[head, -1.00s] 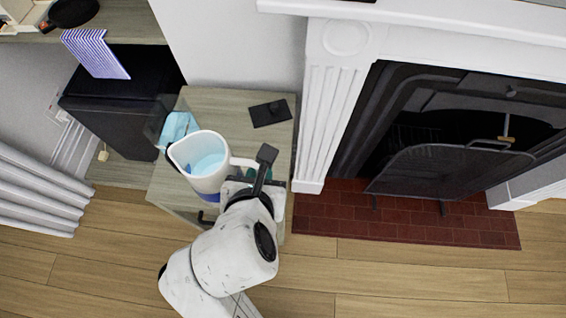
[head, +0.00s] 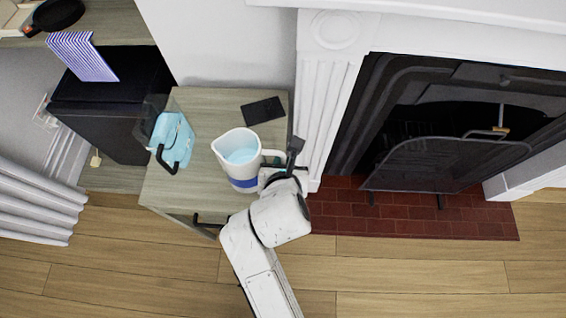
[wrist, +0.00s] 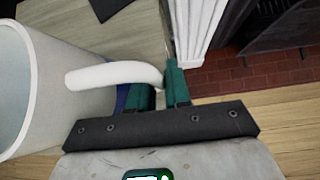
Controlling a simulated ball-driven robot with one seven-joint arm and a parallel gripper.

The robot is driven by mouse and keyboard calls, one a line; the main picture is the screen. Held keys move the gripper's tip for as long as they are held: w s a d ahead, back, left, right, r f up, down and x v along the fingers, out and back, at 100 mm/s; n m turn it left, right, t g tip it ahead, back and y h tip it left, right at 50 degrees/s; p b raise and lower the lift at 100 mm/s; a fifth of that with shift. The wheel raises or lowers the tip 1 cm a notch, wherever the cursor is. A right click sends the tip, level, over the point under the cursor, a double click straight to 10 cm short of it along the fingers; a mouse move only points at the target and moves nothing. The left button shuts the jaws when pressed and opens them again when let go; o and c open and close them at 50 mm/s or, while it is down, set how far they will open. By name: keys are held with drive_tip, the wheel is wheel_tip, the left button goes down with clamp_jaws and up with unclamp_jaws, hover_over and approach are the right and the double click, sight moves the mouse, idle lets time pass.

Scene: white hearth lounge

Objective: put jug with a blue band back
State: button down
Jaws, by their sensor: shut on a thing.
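The jug with a blue band (head: 240,157) is white, with light blue inside and the band low on its side. It looks upright over the right part of the small wooden cabinet (head: 205,102); I cannot tell whether its base touches the top. My gripper (head: 274,166) is at the jug's right side, shut on its handle. In the wrist view, the jug (wrist: 45,90) fills the left side, and its white handle (wrist: 110,74) reaches the green fingers of my gripper (wrist: 158,88). The fingertips and the far end of the handle are partly hidden.
A clear container with light blue contents and a dark handle (head: 172,140) stands left of the jug. A flat black object (head: 263,110) lies behind it. The white fireplace surround (head: 325,100) rises close on the right. The cabinet top between container and jug is bare.

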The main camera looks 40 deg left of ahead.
idle(0.3)
drive_tip(key=c, duration=1.5)
unclamp_jaws()
drive_tip(key=shift+f, duration=0.15)
drive_tip(key=o, duration=0.4)
drive_tip(key=shift+s+d+r, duration=0.1)
drive_tip(key=shift+s+r, duration=0.05)
drive_tip(key=shift+r, duration=0.2)
drive_tip(key=p+v, duration=0.1)
drive_tip(key=v, duration=1)
drive_tip(key=shift+s+d+r+p, duration=0.1)
drive_tip(key=shift+s+r+p, duration=0.1)
drive_tip(key=shift+p, duration=0.15)
